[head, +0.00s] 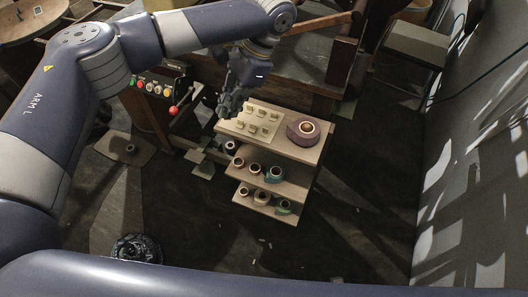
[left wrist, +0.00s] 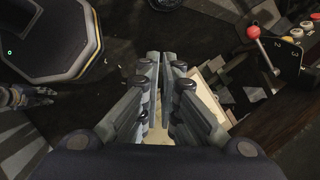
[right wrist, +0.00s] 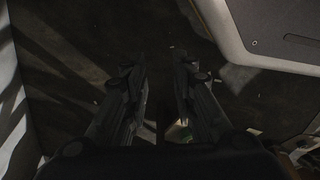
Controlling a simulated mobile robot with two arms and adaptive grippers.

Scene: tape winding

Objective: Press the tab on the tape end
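A ring-shaped tape roll (head: 291,132), dark purple-brown with a lighter core, sits on the top of the small shelf unit. Beside it is a pale board (head: 233,127) with several small raised tabs. I cannot make out the tape end. My left gripper (head: 222,108) hangs at the board's left end, apart from the roll; I cannot tell if it touches the board. In the left wrist view its fingers (left wrist: 165,56) are almost together, with nothing visible held. My right gripper (right wrist: 159,68) shows in the right wrist view, fingers apart and empty over dark floor.
Lower shelves (head: 285,187) hold several small rolls. A control panel (head: 148,79) with coloured buttons and a red-knobbed lever (head: 174,110) stands left of the shelf. A wooden workbench (head: 310,72) is behind. The floor (head: 350,200) right of the shelf is mostly clear.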

